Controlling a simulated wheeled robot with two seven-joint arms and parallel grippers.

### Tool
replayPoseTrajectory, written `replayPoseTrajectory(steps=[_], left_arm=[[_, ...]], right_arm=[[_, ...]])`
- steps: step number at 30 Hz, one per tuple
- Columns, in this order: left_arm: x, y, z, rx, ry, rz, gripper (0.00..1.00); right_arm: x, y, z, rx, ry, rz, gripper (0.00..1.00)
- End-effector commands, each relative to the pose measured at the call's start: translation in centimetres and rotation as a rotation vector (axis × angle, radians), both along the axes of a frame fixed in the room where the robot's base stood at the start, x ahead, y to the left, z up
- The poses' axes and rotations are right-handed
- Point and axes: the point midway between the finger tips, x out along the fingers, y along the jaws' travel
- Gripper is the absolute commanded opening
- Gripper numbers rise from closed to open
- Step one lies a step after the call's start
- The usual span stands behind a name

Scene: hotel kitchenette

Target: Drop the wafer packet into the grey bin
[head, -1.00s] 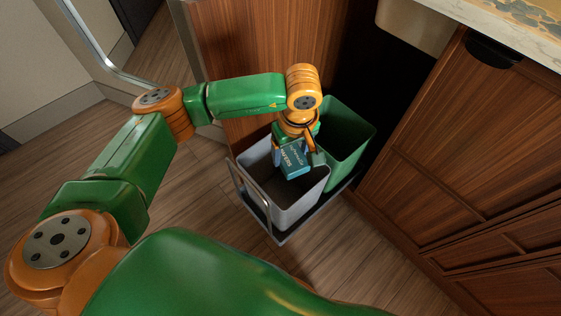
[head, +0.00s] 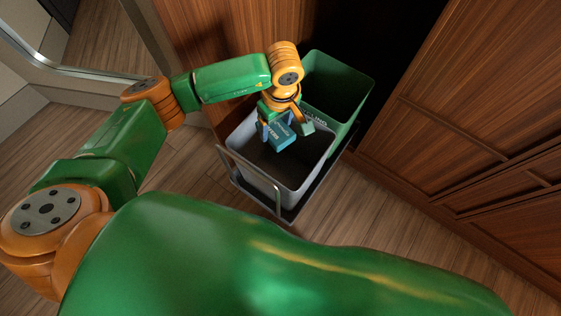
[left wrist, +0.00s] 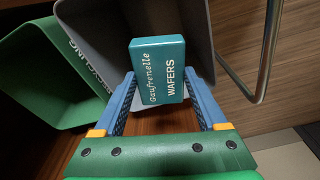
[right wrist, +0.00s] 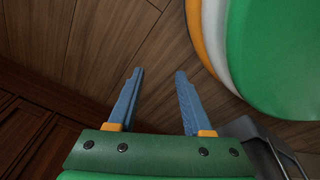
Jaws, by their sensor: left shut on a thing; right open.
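The wafer packet (head: 277,138) is a small teal box with white lettering. My left gripper (head: 284,131) is shut on it and holds it over the mouth of the grey bin (head: 255,173). In the left wrist view the packet (left wrist: 160,72) sits between the two blue fingers (left wrist: 160,85), its "Gaufrenelle WAFERS" face showing, with the grey bin (left wrist: 92,32) behind it. How far the packet is below the rim is hard to tell. My right gripper (right wrist: 159,76) is open and empty above wooden floor in the right wrist view; the head view does not show it.
A green bin (head: 340,88) with white lettering stands right behind the grey one, in the same pull-out frame (head: 277,196) with a metal handle. Wooden cabinet fronts (head: 465,130) rise on the right. The floor (head: 390,210) in front of them is clear.

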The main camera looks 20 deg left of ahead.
Motion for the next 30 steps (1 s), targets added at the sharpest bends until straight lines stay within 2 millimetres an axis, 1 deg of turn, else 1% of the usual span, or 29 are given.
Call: replayPoseTrajectory(steps=[4, 5, 6, 7, 14, 17, 18, 21, 24, 27, 30], left_arm=[[0.0, 0.0, 0.1, 0.0, 0.0, 0.0, 0.14], [0.0, 0.0, 0.1, 0.0, 0.0, 0.0, 0.82], [0.0, 0.0, 0.1, 0.0, 0.0, 0.0, 0.93], [0.0, 0.0, 0.1, 0.0, 0.0, 0.0, 1.0], [0.0, 0.0, 0.3, 0.0, -0.001, 0.0, 1.0], [0.0, -0.2, 2.0, -0.001, -0.003, -0.001, 1.0], [-0.1, -0.2, 3.0, 0.0, -0.005, -0.001, 1.0], [-0.3, -0.5, 5.1, 0.0, -0.003, -0.001, 1.0], [-0.4, -0.6, 6.6, 0.001, -0.003, -0.002, 1.0], [-0.5, -0.7, 7.2, -0.001, -0.001, 0.0, 1.0], [-0.5, -0.7, 7.2, 0.001, 0.001, 0.0, 1.0]], right_arm=[[-0.1, 0.0, 0.1, 0.001, 0.001, 0.0, 0.5], [-0.1, 0.0, 0.1, 0.001, 0.001, 0.0, 0.5], [-0.1, 0.0, 0.1, 0.001, 0.002, 0.0, 0.5], [-0.1, 0.0, 0.1, 0.001, 0.002, 0.0, 0.5], [-0.1, 0.0, 0.1, 0.001, 0.001, 0.0, 0.5], [-0.4, -0.1, 0.4, -0.001, 0.004, 0.0, 0.5], [-0.9, -0.4, 0.5, -0.005, 0.008, 0.0, 0.5], [-1.2, -0.7, 0.6, -0.009, 0.008, -0.001, 0.5], [-1.5, -0.9, 0.7, -0.011, 0.006, -0.001, 0.5], [-1.6, -1.1, 0.6, -0.012, 0.006, -0.001, 0.5], [-1.6, -1.1, 0.6, -0.012, 0.006, -0.001, 0.5]])
